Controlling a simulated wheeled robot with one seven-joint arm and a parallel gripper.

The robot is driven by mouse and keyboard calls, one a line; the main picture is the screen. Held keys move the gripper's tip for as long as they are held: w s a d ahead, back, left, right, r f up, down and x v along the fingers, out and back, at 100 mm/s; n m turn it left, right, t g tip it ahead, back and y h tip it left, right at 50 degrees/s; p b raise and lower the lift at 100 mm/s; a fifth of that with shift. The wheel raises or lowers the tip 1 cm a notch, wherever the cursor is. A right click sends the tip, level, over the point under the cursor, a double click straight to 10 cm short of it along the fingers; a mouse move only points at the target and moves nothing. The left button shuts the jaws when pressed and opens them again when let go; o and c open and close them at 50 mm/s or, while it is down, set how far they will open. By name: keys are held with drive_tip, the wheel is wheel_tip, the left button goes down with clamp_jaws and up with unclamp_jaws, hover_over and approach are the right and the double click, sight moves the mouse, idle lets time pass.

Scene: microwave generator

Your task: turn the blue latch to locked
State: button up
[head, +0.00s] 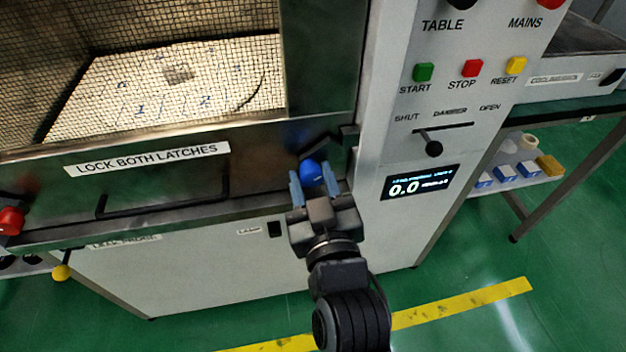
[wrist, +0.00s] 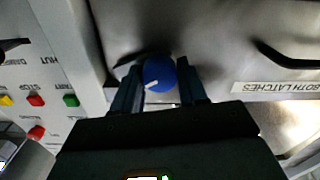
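The blue latch (head: 312,171) is a round knob at the lower right corner of the cabinet's mesh door. In the wrist view the blue latch (wrist: 158,74) carries a white mark pointing to the lower left. My gripper (head: 314,182) has one finger on each side of the knob, and both fingers appear to press against it. In the wrist view my gripper (wrist: 160,82) shows the same, with no clear gap at either side. The fingers partly hide the knob's edges and what lies behind it.
A red latch (head: 10,221) is at the door's far left. A black door handle (head: 165,204) sticks out left of my gripper. The control panel (head: 395,115) with buttons, a black lever (head: 433,148) and a display (head: 419,182) is close on the right. Green floor is clear below.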

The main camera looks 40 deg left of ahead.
drive_tip(key=o, duration=0.4)
drive_tip(key=shift+s+d, duration=0.1)
drive_tip(key=b+v, duration=0.2)
drive_tip(key=v, duration=0.5)
drive_tip(key=shift+s+d, duration=0.15)
drive_tip(key=shift+d, duration=0.05)
